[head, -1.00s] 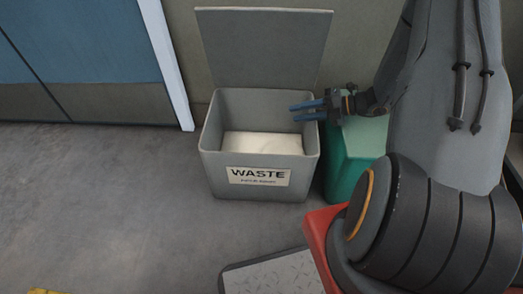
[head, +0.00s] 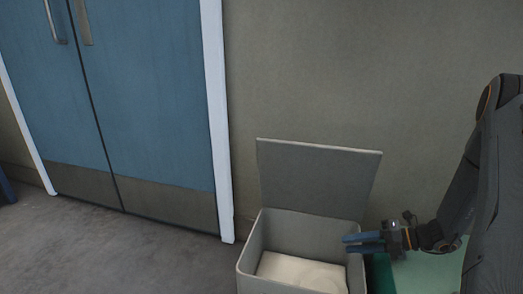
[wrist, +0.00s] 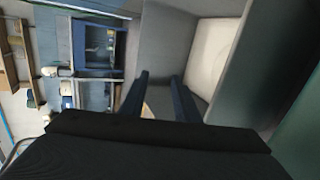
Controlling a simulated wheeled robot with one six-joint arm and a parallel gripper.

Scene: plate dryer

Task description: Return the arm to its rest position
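My gripper (head: 364,243) is at the right rim of a grey waste bin (head: 250,262) in the head view. Its two blue fingers point left over the bin's opening and are apart, with nothing between them. In the wrist view the fingers (wrist: 160,95) also stand apart and empty. My arm comes in from the right side of the head view. The bin's lid (head: 318,185) stands open, and a pale flat thing (head: 300,272) lies inside the bin. It also shows in the wrist view (wrist: 212,52).
A green container (head: 425,272) stands right of the bin, partly behind my arm. Blue double doors (head: 140,100) with a white frame are at the left. Bare grey floor (head: 130,262) lies in front of them. The wrist view shows shelves (wrist: 98,55) farther away.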

